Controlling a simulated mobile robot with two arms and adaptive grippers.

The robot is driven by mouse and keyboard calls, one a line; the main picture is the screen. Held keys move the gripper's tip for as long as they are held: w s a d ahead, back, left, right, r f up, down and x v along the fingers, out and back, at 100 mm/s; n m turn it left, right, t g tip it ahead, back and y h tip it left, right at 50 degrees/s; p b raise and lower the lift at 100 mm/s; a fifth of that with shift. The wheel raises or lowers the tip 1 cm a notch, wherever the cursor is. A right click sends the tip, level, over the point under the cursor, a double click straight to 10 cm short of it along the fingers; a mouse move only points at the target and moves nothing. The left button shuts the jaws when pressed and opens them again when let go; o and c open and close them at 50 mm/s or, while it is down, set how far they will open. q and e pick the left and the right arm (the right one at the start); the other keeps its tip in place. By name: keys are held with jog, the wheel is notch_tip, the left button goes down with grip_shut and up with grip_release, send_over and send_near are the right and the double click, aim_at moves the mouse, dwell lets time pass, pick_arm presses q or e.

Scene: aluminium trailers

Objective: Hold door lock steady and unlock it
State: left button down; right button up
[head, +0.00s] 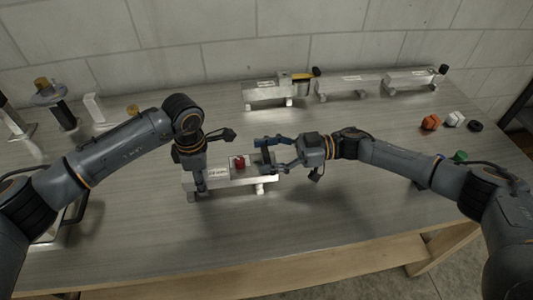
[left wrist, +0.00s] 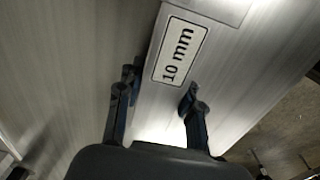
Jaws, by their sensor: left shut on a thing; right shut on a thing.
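The door lock (head: 235,182) is a light aluminium bar fixture on short feet at the front middle of the table. It has a red knob (head: 239,162) on top and a label plate. My left gripper (head: 201,184) points down and is shut on its left end. In the left wrist view the fingers (left wrist: 160,90) straddle the bar beside a "10 mm" label (left wrist: 175,52). My right gripper (head: 266,155) reaches in from the right and is shut on a part at the lock's right end. Its fingers partly hide that part.
Similar aluminium fixtures (head: 265,90) stand along the back wall. Small orange (head: 430,123), white, black and green pieces lie at the right. Posts and other fittings stand at the left. The table in front of the lock is clear to its edge.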

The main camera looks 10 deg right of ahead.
pick_arm(q)
jog(key=shift+d, duration=0.1)
pick_arm(e)
jog(key=shift+s+a, duration=0.1)
jog(key=o, duration=1.2)
jog(key=d, duration=1.2)
jog(key=shift+d, duration=0.1)
pick_arm(q)
jog(key=c, duration=0.8)
grip_release()
